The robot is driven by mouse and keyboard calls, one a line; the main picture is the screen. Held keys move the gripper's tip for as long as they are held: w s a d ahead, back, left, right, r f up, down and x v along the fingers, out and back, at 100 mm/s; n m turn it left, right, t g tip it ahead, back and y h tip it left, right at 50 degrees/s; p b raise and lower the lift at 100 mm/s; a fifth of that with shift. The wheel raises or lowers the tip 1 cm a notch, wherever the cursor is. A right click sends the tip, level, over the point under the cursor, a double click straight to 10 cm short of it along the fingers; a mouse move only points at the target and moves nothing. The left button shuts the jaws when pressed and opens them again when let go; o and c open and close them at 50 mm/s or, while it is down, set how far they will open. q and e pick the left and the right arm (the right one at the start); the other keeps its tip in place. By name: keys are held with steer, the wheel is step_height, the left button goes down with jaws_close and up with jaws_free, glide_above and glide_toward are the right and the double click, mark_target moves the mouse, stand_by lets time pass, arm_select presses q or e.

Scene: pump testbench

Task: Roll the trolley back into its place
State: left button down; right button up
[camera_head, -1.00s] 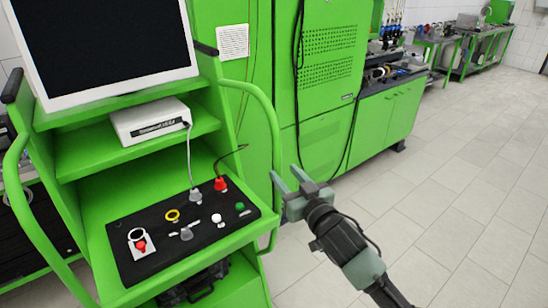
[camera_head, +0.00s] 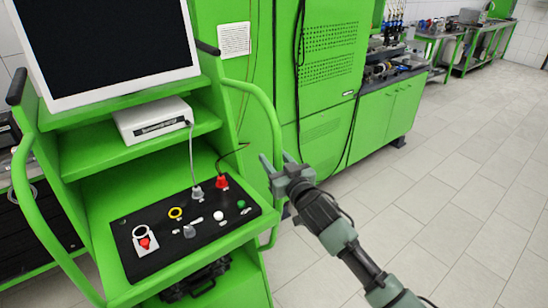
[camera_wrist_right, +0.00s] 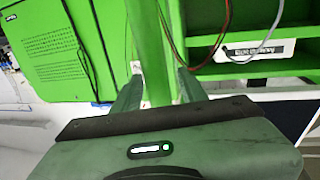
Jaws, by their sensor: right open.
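The green trolley (camera_head: 262,238) stands at the left in the head view, with a monitor (camera_head: 110,45), a white box on a shelf (camera_head: 155,118) and a black control panel (camera_head: 160,262). Its curved green right handle (camera_head: 262,104) rises along its side. My right gripper (camera_head: 276,160) is open at this handle. In the right wrist view the green handle tube (camera_wrist_right: 153,50) lies between the two open fingers (camera_wrist_right: 158,92); contact with them cannot be told. My left gripper is not in view.
A tall green cabinet (camera_head: 325,70) with hanging black cables stands just behind the trolley. A green workbench (camera_head: 390,110) adjoins it at the right, with more benches farther back. The tiled floor (camera_head: 470,200) at the right is clear.

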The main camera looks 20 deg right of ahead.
jaws_close()
stand_by(1.5)
